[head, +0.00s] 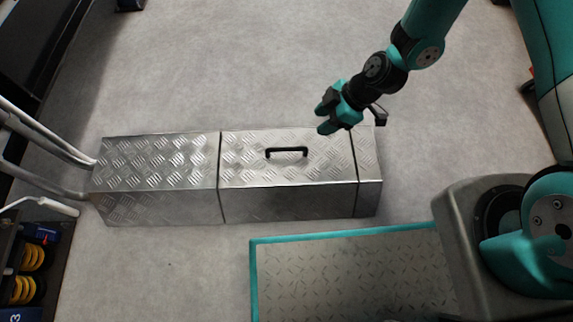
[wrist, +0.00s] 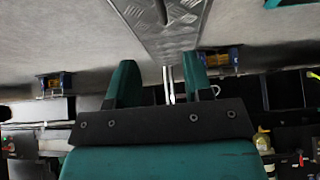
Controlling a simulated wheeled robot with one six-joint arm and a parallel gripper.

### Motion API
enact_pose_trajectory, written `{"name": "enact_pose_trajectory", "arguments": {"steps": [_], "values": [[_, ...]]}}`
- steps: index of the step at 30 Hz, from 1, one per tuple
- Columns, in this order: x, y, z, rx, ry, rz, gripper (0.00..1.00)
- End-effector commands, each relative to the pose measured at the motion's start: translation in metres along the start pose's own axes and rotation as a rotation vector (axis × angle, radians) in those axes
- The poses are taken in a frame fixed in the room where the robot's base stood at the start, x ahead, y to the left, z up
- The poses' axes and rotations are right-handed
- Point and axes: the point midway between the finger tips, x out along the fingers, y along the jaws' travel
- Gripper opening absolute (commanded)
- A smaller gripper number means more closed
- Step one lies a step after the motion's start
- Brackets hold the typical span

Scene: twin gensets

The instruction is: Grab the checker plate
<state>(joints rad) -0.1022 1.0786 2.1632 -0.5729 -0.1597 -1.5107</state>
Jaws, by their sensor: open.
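The checker plate (head: 250,168) is a silver, diamond-patterned cover section in the middle of a long, low metal duct. It lies flat between two dark seams, with a black bar handle (head: 287,152) on top. My gripper (head: 325,118) is open and empty, above the far edge of the plate, to the right of and beyond the handle. It appears apart from the plate. In the wrist view my gripper (wrist: 160,84) shows two teal fingers spread apart. The plate (wrist: 185,22) is at the top there, with part of the dark handle (wrist: 161,10) at the upper edge.
Neighbouring duct sections (head: 155,165) adjoin the plate at left and right. Silver pipes (head: 45,138) reach the duct's left end. A rack with yellow discs (head: 33,257) stands at lower left. The grey floor (head: 220,70) beyond the duct is clear.

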Motion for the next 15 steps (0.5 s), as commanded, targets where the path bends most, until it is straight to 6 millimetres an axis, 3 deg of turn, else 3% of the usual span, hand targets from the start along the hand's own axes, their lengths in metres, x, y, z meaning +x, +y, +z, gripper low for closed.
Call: {"name": "enact_pose_trajectory", "arguments": {"steps": [9,15], "values": [[0.075,-0.002,0.003,-0.004,0.0,-0.004,0.46],[0.109,-0.001,0.001,-0.003,0.0,-0.002,0.46]]}}
